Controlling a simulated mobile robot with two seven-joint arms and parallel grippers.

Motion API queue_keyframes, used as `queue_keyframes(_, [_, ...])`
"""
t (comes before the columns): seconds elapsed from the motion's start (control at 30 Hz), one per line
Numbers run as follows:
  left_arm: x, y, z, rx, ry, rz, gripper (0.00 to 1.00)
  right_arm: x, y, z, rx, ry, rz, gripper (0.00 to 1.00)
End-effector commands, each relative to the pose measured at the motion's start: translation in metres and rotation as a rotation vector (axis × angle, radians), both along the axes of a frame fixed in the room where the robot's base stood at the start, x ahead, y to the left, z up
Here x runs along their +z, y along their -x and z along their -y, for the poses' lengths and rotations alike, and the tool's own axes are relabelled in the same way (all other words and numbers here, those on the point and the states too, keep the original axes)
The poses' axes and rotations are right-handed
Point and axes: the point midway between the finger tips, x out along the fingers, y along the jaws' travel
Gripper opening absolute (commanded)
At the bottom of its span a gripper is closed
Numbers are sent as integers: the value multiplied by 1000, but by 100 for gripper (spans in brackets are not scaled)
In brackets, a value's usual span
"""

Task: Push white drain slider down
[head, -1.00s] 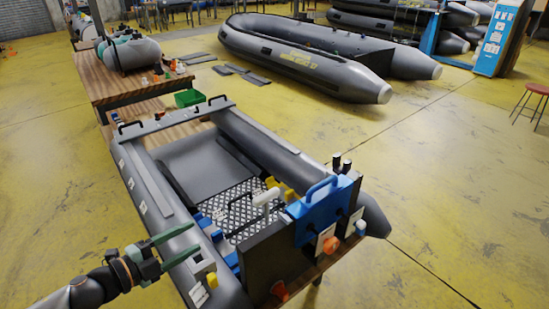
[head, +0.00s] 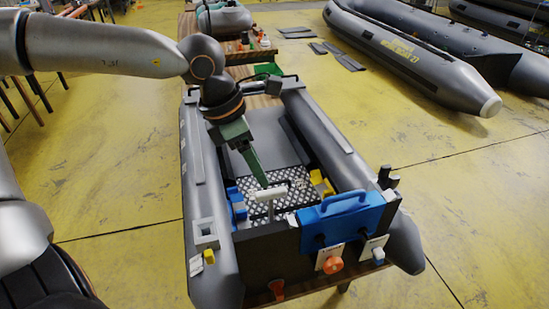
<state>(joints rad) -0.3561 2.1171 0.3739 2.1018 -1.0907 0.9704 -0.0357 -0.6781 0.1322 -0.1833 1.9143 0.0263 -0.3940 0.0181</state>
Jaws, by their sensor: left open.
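The grey inflatable boat (head: 222,270) lies on a wooden bench with its dark transom (head: 262,256) facing me. On the transom's face are a white plate with an orange knob (head: 333,265) and a second plate with a small whitish fitting (head: 378,256). A white T-shaped piece (head: 268,197) stands just inside the transom. I cannot tell which white part is the drain slider. My left gripper (head: 262,181) reaches over the boat, green fingers pointing down at the white T-shaped piece; contact is unclear. It is open and appears empty; its fingers overlap in this view. My right gripper is out of view.
A blue handled box (head: 345,219) sits over the transom beside the T-shaped piece. Yellow (head: 320,181) and blue (head: 238,207) parts flank the patterned floor plate (head: 290,184). Another large inflatable (head: 420,62) lies at the back right. The yellow floor between is free.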

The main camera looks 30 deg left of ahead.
Motion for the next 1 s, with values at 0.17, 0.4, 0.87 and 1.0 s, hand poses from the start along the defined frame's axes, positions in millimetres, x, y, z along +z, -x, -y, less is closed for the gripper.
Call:
queue_keyframes(0.17, [-3,0,-2,-21,-48,2,60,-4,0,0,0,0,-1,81])
queue_keyframes(0.4, [-33,-6,4,-19,-44,1,60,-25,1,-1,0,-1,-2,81])
queue_keyframes(0.87, [-88,-20,15,-17,-43,5,60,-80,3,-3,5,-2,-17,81])
queue_keyframes(1.0, [-93,-22,16,-17,-42,4,60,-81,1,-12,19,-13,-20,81])
